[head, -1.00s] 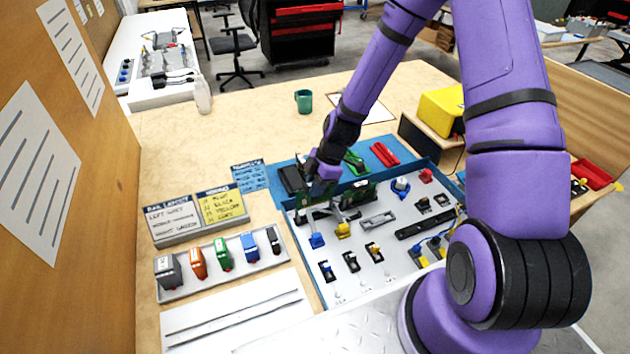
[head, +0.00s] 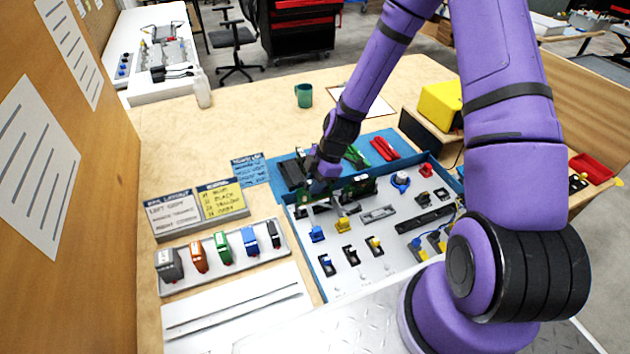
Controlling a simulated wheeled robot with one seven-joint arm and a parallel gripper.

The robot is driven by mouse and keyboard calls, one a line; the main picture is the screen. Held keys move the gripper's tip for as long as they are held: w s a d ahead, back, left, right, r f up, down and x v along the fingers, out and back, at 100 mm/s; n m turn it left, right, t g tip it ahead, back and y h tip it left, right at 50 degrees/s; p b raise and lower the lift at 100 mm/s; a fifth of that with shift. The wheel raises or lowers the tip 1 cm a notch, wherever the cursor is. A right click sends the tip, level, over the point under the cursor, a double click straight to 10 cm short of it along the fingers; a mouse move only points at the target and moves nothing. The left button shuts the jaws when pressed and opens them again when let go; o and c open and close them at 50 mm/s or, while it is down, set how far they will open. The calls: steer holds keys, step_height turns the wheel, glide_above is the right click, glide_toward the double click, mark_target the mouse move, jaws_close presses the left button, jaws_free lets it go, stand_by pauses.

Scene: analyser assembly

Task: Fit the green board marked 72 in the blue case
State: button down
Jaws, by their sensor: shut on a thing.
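The blue case (head: 296,238) lies open on the bench, with a light grey panel carrying several parts. My gripper (head: 324,182) is low over its back left part, pointing down. The mark 72 is too small to read, and I cannot tell whether the board touches the panel.
A blue mat (head: 376,136) behind the case holds red-handled (head: 384,149) and green-handled tools and a black block (head: 291,175). A rail of coloured modules (head: 222,263) lies left, by label cards (head: 222,203). A yellow box (head: 440,104) stands back right.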

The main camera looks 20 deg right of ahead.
steer(key=shift+f, duration=2.2)
stand_by(0.5)
steer(key=c, duration=0.6)
jaws_free()
steer(key=shift+c, duration=0.2)
steer(key=shift+r, duration=0.1)
steer(key=shift+r, duration=3.4)
steer(key=shift+r, duration=0.1)
